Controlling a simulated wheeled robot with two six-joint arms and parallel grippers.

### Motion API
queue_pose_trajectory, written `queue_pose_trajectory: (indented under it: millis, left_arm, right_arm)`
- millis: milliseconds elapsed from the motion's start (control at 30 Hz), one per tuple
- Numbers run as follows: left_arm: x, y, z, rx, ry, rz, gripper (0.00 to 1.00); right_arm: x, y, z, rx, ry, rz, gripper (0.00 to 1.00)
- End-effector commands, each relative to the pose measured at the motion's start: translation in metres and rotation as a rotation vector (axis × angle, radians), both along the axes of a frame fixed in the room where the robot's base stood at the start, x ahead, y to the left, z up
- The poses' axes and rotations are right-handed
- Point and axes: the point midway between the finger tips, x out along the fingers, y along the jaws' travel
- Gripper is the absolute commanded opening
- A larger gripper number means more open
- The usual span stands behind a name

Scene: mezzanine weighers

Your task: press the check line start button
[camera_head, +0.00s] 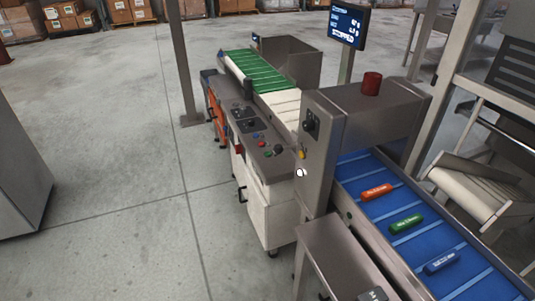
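The check line is a grey steel machine with a control panel (262,148) on its near left side. The panel carries several small knobs and buttons, including a red one (261,143), a green one (268,154) and a dark knob (279,150). A yellow button (301,155) and a white round one (299,173) sit on the housing to the right. The labels are too small to read, so I cannot tell which is the start button. The screen (348,25) above the line reads "STOPPED". Neither of my grippers is in view.
A green belt (262,75) lies beyond the housing. A steel table (340,255) stands in front, a post (183,60) behind left. The floor left of the machine is clear.

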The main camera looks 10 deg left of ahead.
Motion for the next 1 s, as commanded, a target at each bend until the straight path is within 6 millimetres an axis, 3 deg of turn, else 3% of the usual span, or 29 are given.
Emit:
queue_pose_trajectory:
  millis: [367,1000]
  left_arm:
    - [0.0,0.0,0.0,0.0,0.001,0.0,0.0]
    - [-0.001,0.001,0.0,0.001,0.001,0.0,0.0]
  right_arm:
    - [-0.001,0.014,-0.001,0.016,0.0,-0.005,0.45]
    - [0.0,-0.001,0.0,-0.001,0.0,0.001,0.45]
